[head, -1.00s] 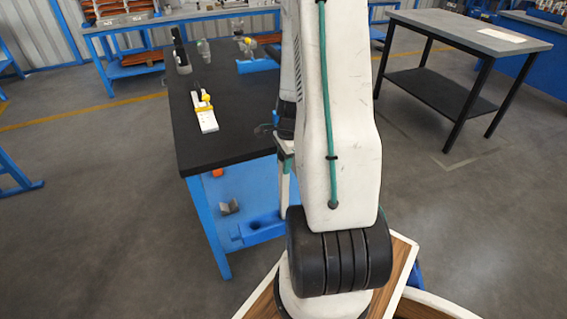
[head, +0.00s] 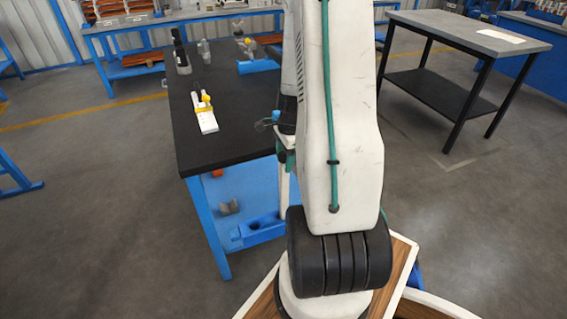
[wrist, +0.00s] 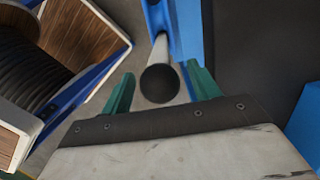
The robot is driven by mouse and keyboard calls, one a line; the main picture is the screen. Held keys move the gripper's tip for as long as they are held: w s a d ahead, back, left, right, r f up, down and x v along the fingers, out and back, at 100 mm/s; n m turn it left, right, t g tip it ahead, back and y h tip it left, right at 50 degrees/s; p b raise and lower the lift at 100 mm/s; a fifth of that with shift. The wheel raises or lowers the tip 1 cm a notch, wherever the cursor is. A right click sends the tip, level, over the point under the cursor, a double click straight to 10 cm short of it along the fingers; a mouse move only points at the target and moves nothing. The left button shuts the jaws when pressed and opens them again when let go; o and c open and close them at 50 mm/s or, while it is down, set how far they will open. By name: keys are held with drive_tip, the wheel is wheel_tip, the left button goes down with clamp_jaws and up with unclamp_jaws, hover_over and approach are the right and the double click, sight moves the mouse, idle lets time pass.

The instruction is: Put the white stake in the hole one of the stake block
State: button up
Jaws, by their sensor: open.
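The white stake (head: 284,192) stands upright at the right end of the blue stake block (head: 250,232), beside the blue side of the black-topped table. In the wrist view the white stake (wrist: 159,52) is seen from above, with a dark round top end. My gripper (wrist: 160,70) is open, its green fingers on either side of that end with gaps showing. In the head view my gripper (head: 286,158) is partly hidden behind my arm. One dark round hole shows in the block, left of the stake. The stake's foot is partly hidden.
A small grey part (head: 229,208) sits behind the block. Open floor lies left of the table.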

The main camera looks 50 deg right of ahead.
drive_tip(key=r, duration=0.6)
drive_tip(key=d+r, duration=0.1)
drive_tip(key=r, duration=0.2)
drive_tip(key=shift+s+r, duration=0.15)
drive_tip(key=shift+s, duration=0.1)
drive_tip(key=a+r+n, duration=1.1)
drive_tip(key=a+r, duration=0.2)
drive_tip(key=a, duration=0.5)
drive_tip(key=s+a+r+n, duration=0.3)
drive_tip(key=s+a+n, duration=0.3)
drive_tip(key=s+a+r+n+h, duration=0.1)
drive_tip(key=s+a+r+n, duration=0.2)
drive_tip(key=s+a+n, duration=0.3)
drive_tip(key=shift+a+n, duration=0.6)
drive_tip(key=shift+a, duration=0.2)
